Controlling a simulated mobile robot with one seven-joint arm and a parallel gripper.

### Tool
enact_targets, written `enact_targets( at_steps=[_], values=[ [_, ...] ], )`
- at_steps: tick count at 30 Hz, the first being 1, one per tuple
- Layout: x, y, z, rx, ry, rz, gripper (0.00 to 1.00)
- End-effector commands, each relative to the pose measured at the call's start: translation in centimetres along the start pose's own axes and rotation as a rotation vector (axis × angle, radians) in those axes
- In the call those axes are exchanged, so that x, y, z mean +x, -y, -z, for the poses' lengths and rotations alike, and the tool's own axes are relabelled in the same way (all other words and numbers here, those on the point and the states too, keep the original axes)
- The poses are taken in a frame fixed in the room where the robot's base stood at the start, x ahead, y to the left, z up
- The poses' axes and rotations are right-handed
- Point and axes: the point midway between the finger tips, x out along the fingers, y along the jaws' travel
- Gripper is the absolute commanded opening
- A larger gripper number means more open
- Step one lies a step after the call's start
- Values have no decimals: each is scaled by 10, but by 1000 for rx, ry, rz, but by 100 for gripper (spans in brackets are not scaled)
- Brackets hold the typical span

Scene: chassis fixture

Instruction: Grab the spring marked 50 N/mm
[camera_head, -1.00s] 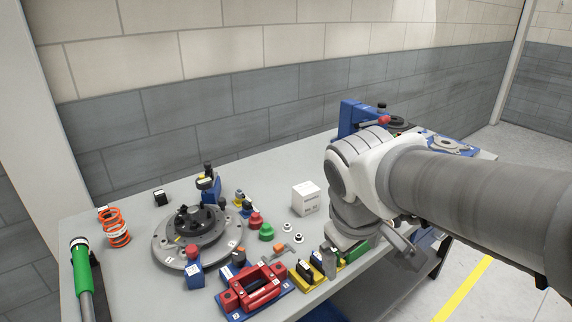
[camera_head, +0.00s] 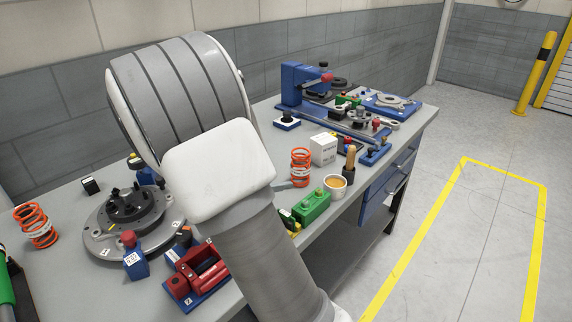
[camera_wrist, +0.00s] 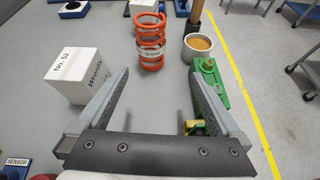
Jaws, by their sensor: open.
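An orange coil spring (camera_head: 300,168) stands upright on the bench beside the white box. It also shows in the wrist view (camera_wrist: 151,52), with a white label band whose print is too small to read surely. A second orange spring (camera_head: 38,228) stands at the far left of the bench, also with a pale band; its marking cannot be read. My gripper (camera_wrist: 160,76) is open and empty. Its fingers point towards the first spring, which stands just beyond the fingertips, roughly between their lines. In the head view my arm hides most of the gripper.
A white box (camera_wrist: 80,75) stands left of the spring, near the left finger. A cup (camera_wrist: 197,46) and a green block (camera_wrist: 210,82) are close on the right, by the right finger.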

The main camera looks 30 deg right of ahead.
Motion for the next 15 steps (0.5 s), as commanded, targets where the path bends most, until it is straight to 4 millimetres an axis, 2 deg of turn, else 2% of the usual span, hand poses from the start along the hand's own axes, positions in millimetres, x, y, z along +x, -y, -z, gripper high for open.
enact_targets(
  at_steps=[3, 7, 15],
  values=[
    [5, -10, 6, -65, 35, -20, 100],
    [17, -12, 7, -86, 47, -24, 100],
    [75, -13, 5, -84, 46, -23, 100]
  ],
)
